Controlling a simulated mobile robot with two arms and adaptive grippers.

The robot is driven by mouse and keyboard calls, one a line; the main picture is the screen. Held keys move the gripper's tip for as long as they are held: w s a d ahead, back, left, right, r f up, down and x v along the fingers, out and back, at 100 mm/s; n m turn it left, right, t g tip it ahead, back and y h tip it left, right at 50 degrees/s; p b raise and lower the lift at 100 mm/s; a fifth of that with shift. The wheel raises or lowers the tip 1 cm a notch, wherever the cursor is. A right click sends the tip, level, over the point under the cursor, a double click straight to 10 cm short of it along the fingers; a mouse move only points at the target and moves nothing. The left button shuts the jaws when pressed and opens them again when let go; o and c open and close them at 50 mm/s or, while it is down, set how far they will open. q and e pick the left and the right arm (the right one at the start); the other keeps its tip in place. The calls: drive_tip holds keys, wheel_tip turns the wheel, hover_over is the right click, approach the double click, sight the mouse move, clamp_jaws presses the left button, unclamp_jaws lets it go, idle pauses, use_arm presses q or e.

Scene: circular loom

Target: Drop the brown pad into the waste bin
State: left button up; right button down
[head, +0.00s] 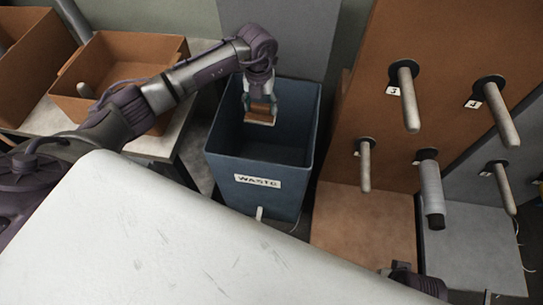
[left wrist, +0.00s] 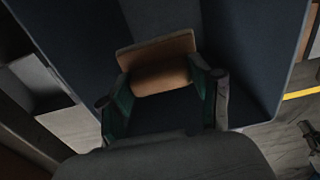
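The blue waste bin (head: 262,197) with a white "WASTE" label stands in the middle of the head view, its top open. My left gripper (head: 260,112) is over the bin's opening, pointing down. It is shut on the brown pad (head: 261,113). In the left wrist view the brown pad (left wrist: 160,62) sits between the two fingers of my left gripper (left wrist: 163,90), tilted a little, with the dark blue bin walls (left wrist: 245,50) around it. At the bottom right of the head view a dark piece may be part of my right arm; its fingers are not visible.
An orange-brown box (head: 155,50) stands on a pale table left of the bin. A brown board with several pegs (head: 408,100) rises at the right; one peg holds a grey roll (head: 431,190). A large white surface (head: 170,240) fills the foreground.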

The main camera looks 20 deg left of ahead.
use_arm(q)
drive_tip(key=o, duration=0.4)
wheel_tip(320, 180, up, 12)
idle(0.5)
idle(0.3)
